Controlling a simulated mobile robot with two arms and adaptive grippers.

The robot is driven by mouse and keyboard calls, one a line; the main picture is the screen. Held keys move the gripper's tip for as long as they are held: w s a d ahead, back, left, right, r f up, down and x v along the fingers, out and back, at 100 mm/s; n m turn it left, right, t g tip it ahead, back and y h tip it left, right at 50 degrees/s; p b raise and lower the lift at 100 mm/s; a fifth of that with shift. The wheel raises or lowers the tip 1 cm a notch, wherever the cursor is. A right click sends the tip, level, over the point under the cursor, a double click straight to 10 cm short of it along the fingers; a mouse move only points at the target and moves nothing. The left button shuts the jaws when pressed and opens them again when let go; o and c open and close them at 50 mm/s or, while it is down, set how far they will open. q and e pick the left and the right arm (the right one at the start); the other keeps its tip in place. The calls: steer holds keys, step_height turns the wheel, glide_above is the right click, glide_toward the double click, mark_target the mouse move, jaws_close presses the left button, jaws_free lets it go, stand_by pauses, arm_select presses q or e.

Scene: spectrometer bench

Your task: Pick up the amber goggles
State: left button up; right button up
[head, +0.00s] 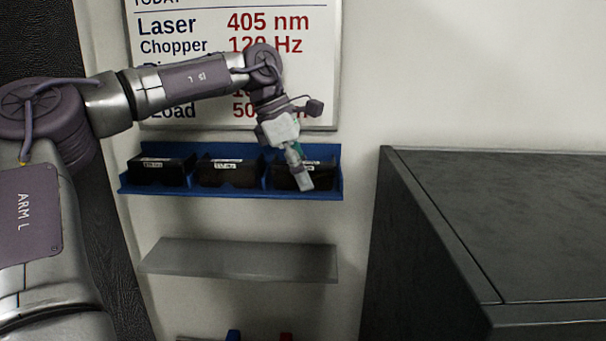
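Three dark goggles with white labels sit side by side in a blue wall rack (255,196): a left pair (162,172), a middle pair (230,174) and a right pair (322,182). No amber colour shows on any of them, and the labels are too small to read. My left gripper (304,184) points down in front of the right pair and hides part of it. I cannot tell whether it touches the goggles, or whether its fingers are open or shut. My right gripper is not in view.
A whiteboard (200,62) with printed text hangs above the rack, behind my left arm. A bare grey shelf (240,260) is below the rack. A dark cabinet or bench (500,220) fills the right side. Blue and red items show at the bottom edge.

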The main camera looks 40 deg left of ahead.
arm_select(q)
jaws_close()
steer(key=shift+w+r+b, duration=0.1)
steer(key=shift+r+b, duration=0.05)
steer(key=shift+b, duration=0.55)
step_height(320, 180, up, 7)
steer(key=shift+d+f+b, duration=0.1)
steer(key=shift+f+b, duration=0.05)
steer(key=shift+b, duration=0.65)
steer(key=s+d+b, duration=0.9)
steer(key=s+d, duration=0.3)
steer(key=s, duration=0.3)
steer(key=shift+s+d, duration=0.15)
steer(key=shift+d, duration=0.15)
